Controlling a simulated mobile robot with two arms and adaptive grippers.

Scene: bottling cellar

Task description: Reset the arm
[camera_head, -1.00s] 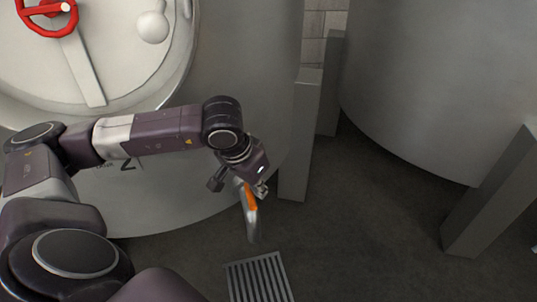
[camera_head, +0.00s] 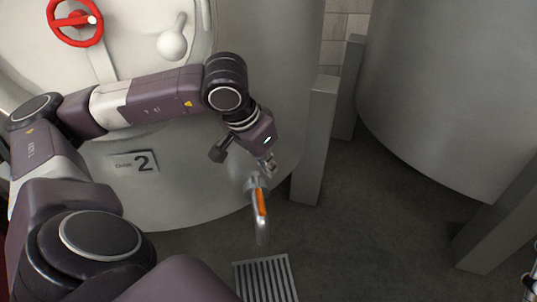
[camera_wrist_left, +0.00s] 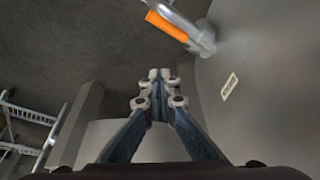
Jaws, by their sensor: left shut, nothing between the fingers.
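My left arm comes in from the left in the head view, bent at the elbow and wrist. My left gripper (camera_head: 268,166) hangs in front of the tank marked 2, just above an orange-handled metal tap (camera_head: 261,205). In the left wrist view my left gripper (camera_wrist_left: 159,76) has its fingertips together with nothing between them. The tap (camera_wrist_left: 170,24) shows beyond the fingertips, apart from them, with its pipe joining the tank wall. My right gripper does not show clearly; only a small bit of something sits at the lower right edge of the head view.
The large tank (camera_head: 210,190) with a red handwheel (camera_head: 75,22) stands close behind the arm. A second tank (camera_head: 440,90) is at the right. Grey posts (camera_head: 315,140) stand between them. A floor drain grate (camera_head: 265,280) lies below the tap. Dark floor at centre right is clear.

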